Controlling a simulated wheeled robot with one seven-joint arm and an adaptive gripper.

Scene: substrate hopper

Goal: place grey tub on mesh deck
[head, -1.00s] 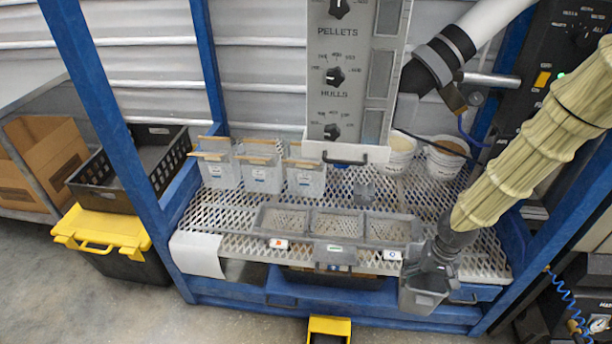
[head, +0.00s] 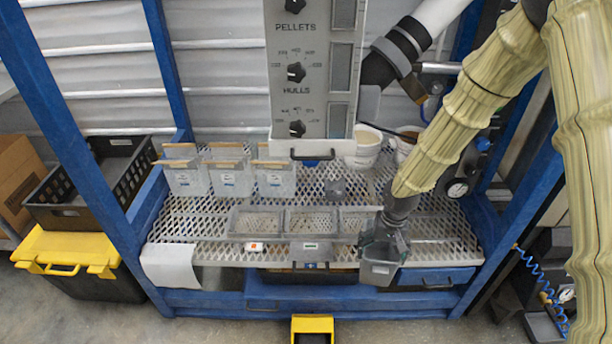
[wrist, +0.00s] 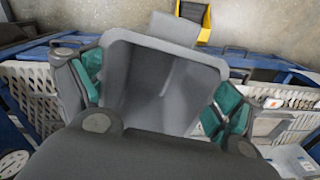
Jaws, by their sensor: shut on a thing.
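My gripper (head: 384,238) is shut on the grey tub (head: 378,270), holding it at the front right edge of the mesh deck (head: 440,232). In the wrist view the tub (wrist: 160,85) is seen from above, its open top facing the camera and its inside looking empty. Teal finger pads press on both its sides. In the head view the tub hangs in front of the deck's front edge, overlapping the blue drawer front; its exact height over the deck is hard to tell.
A grey three-part tray (head: 312,222) sits mid-deck, left of my gripper. Three clear bins (head: 228,178) stand at the back left. White buckets (head: 364,148) stand behind, beside the hopper panel (head: 310,80). A white sheet (head: 170,266) hangs at the front left.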

